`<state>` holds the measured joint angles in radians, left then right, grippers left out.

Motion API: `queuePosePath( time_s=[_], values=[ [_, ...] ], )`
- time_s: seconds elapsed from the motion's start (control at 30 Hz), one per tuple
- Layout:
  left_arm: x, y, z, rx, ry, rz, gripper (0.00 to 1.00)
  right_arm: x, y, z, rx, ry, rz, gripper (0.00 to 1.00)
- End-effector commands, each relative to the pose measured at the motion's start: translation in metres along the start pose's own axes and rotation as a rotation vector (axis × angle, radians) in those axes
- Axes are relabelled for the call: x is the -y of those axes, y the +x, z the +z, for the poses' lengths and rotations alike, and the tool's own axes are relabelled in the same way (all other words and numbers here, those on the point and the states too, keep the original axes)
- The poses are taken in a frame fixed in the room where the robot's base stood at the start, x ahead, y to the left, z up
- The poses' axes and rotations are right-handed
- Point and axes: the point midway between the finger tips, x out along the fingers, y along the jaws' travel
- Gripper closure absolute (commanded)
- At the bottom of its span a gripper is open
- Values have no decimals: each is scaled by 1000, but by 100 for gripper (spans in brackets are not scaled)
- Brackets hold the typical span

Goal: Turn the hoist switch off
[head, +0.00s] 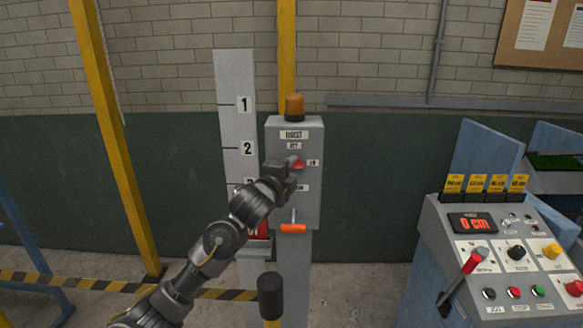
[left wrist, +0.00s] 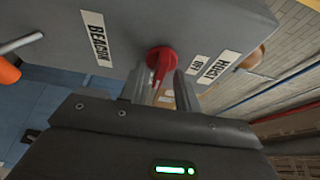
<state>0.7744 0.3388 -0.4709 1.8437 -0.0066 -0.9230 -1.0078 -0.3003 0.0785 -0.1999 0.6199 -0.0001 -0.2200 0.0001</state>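The grey hoist box (head: 309,205) stands on a post, with HOIST, OFF and ON labels. Its red hoist switch (head: 298,164) is partly hidden by my left gripper (head: 290,172). In the left wrist view the red switch (left wrist: 161,58) has its handle pointing down the picture, away from the OFF label (left wrist: 198,65) and toward the ON side. My left gripper (left wrist: 161,88) has one finger on each side of the handle. The fingers are apart, with a narrow gap showing beside the handle; contact is unclear. My right gripper is not in view.
An orange-ended lever (head: 293,228) sticks out low on the box, below the arm. An orange beacon (head: 294,106) tops the box. A numbered white board (head: 236,100) stands left of it. A control console (head: 505,225) with a red-handled lever stands right.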

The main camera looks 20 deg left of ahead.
Motion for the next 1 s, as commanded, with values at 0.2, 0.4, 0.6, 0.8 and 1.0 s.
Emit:
queuePosePath(
  time_s=[0.2,0.4,0.6,0.8,1.0],
  values=[
    [0,2,0,1,0,0,67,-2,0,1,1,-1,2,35],
    [0,1,0,0,0,0,86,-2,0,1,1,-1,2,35],
    [0,1,0,0,0,0,100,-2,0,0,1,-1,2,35],
    [-2,2,-2,-2,-10,-4,100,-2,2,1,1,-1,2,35],
    [-5,1,-1,-1,-77,-32,100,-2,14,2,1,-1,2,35]
  ],
)
